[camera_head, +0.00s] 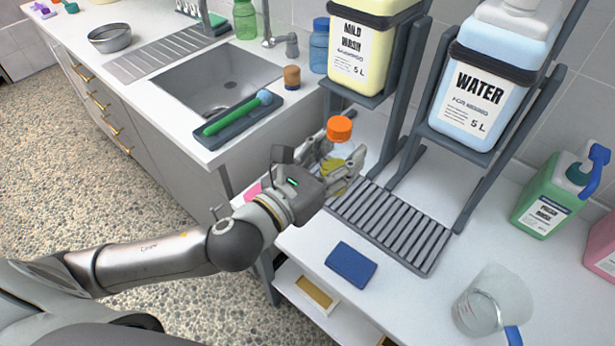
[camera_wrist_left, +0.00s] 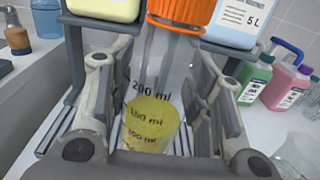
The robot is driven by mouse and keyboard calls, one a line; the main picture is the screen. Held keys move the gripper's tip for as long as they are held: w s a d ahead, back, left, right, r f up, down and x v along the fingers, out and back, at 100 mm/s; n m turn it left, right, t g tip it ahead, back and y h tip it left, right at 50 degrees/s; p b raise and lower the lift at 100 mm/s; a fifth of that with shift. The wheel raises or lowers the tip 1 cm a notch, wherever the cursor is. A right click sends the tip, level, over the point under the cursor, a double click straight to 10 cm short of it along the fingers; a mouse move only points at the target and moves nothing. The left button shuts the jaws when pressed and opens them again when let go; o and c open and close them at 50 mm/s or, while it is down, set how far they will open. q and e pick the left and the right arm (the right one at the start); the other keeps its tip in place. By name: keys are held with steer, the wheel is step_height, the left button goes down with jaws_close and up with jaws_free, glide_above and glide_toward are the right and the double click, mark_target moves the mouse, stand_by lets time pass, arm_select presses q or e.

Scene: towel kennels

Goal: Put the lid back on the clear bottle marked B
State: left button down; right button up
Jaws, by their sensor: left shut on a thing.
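My left gripper (camera_head: 338,170) is shut on a clear bottle (camera_wrist_left: 152,95) with a graduated scale and yellow liquid inside. It holds the bottle roughly upright by its sides, at the left end of the slatted rack. An orange lid (camera_head: 339,129) sits at the top of the bottle; it also shows at the top of the left wrist view (camera_wrist_left: 177,12). I cannot tell whether the lid is fully seated. No letter B can be read on the side I see. My right gripper is not in view.
Yellow mild wash (camera_head: 353,50) and blue water (camera_head: 482,88) containers stand on grey frames behind the slatted rack (camera_head: 433,262). A blue sponge (camera_head: 351,265) lies in front, a clear jug (camera_head: 482,315) at right. A sink (camera_head: 207,88) and brush tray (camera_head: 227,134) are left.

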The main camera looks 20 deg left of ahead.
arm_select(q)
steer(key=shift+a, duration=0.25)
steer(key=shift+r, duration=0.1)
steer(key=shift+d, duration=0.1)
steer(key=shift+w+f, duration=0.2)
steer(key=shift+w, duration=0.15)
steer(key=w+a+f+b, duration=0.1)
steer(key=w+a+f, duration=0.4)
steer(key=w+f, duration=0.4)
steer(key=w, duration=0.2)
steer(key=shift+w+a+b, duration=0.3)
steer(key=shift+a+b, duration=0.05)
steer(key=shift+b, duration=0.05)
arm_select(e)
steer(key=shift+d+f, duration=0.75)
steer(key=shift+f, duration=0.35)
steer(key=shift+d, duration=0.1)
arm_select(q)
steer(key=shift+w+a+f+b, duration=0.1)
steer(key=shift+f+b, duration=0.15)
steer(key=shift+f, duration=0.65)
steer(key=shift+w+a+f+b, duration=0.1)
steer(key=shift+f+b, duration=0.1)
steer(key=shift+f, duration=0.7)
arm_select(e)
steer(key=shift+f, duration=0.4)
